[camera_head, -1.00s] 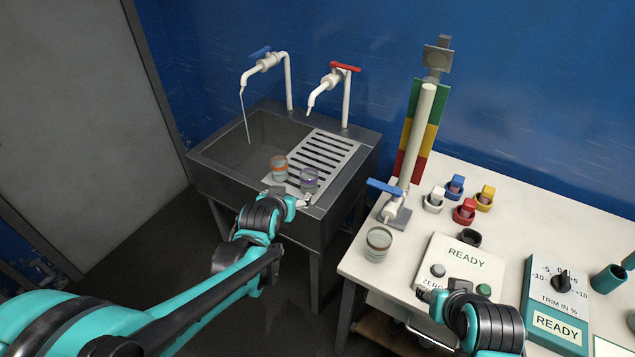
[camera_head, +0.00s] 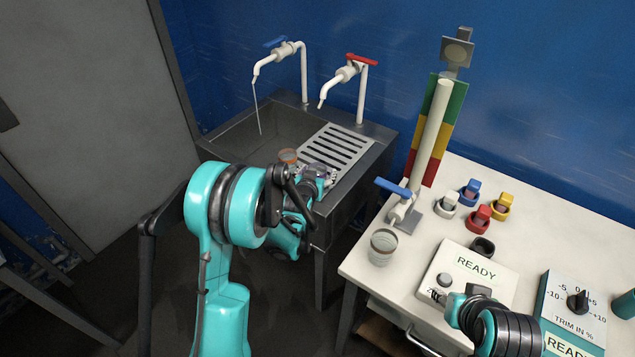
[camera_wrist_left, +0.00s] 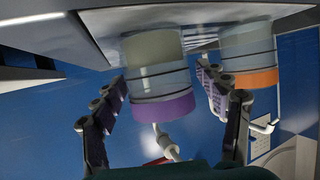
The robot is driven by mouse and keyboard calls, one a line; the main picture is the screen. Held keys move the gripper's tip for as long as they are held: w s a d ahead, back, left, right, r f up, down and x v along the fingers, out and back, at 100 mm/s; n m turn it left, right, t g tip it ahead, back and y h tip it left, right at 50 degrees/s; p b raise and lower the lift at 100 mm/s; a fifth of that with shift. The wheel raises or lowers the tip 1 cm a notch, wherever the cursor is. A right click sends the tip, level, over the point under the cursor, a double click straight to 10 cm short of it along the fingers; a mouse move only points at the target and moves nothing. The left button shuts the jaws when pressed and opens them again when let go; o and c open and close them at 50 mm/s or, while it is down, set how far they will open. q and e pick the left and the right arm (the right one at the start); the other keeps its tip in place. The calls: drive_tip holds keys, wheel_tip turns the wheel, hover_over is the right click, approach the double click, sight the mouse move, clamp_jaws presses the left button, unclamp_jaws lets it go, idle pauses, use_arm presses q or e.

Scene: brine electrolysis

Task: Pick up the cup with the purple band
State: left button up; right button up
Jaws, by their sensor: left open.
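The cup with the purple band (camera_wrist_left: 165,107) shows in the left wrist view, which looks inverted. It is clear with dark lines and has pale contents. In the head view my left gripper (camera_head: 318,182) largely hides it at the sink's draining grid. My left gripper (camera_wrist_left: 160,78) is open, with one finger on each side of the cup in the wrist view; whether either touches it I cannot tell. My right gripper (camera_head: 438,295) is by the READY box, its jaw opening too small to tell.
The sink (camera_head: 225,137) has two taps behind, the blue one running. Another clear cup (camera_head: 383,248) stands on the white table's near left corner.

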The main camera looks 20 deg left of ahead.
use_arm(q)
drive_tip(key=x, duration=0.2)
drive_tip(key=shift+w+f, duration=0.15)
drive_tip(key=shift+w, duration=0.2)
drive_tip(key=c, duration=1.5)
